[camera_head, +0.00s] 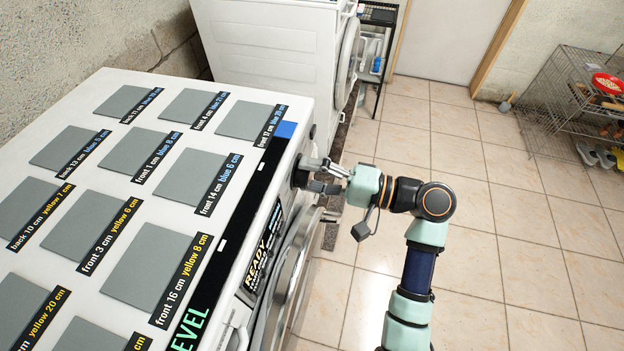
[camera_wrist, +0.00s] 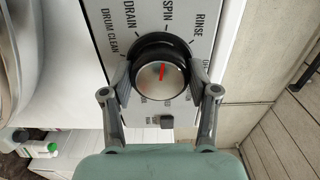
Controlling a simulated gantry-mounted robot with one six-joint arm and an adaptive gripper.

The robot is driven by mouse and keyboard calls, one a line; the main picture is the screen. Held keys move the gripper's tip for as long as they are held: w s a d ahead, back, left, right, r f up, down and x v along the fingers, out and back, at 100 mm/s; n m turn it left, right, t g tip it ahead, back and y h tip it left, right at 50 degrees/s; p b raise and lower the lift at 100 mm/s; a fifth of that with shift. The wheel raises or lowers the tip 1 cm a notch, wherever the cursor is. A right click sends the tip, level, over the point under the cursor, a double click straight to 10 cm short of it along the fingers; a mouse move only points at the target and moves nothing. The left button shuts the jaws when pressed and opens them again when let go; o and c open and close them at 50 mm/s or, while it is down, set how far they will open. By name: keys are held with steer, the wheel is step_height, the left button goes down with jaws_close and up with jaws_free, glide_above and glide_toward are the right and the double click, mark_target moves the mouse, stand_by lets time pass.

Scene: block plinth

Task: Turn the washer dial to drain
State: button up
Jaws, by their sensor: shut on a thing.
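The washer dial (camera_wrist: 160,79) is a round silver knob with a dark ring and a red mark on its face. In the wrist view the red mark points up and slightly right, roughly toward the SPIN label (camera_wrist: 168,16). The DRAIN label (camera_wrist: 129,15) is left of SPIN, with DRUM CLEAN farther left and RINSE to the right. My gripper (camera_wrist: 161,82) is shut on the dial, one finger on each side. In the head view my gripper (camera_head: 322,176) reaches the dark dial (camera_head: 299,172) on the washer's front panel from the right.
The white washer (camera_head: 168,76) has grey pads with printed labels on top. A READY display (camera_head: 258,262) and round door (camera_head: 292,275) are on its front. Another white machine (camera_head: 260,45) stands behind. A wire rack (camera_head: 560,100) is far right; tiled floor between is clear.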

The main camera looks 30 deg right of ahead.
steer(key=n+b, duration=0.2)
steer(key=n, duration=0.1)
steer(key=n+b, duration=0.1)
steer(key=shift+f+n+b, duration=0.25)
steer(key=shift+n+b, duration=0.05)
steer(key=shift+b, duration=0.1)
steer(key=shift+r+n+b, duration=0.15)
steer(key=shift+n+b, duration=1.1)
steer(key=shift+n, duration=0.15)
steer(key=shift+r, duration=0.1)
steer(key=o, duration=1.2)
steer(key=shift+c, duration=0.2)
steer(key=v, duration=1.2)
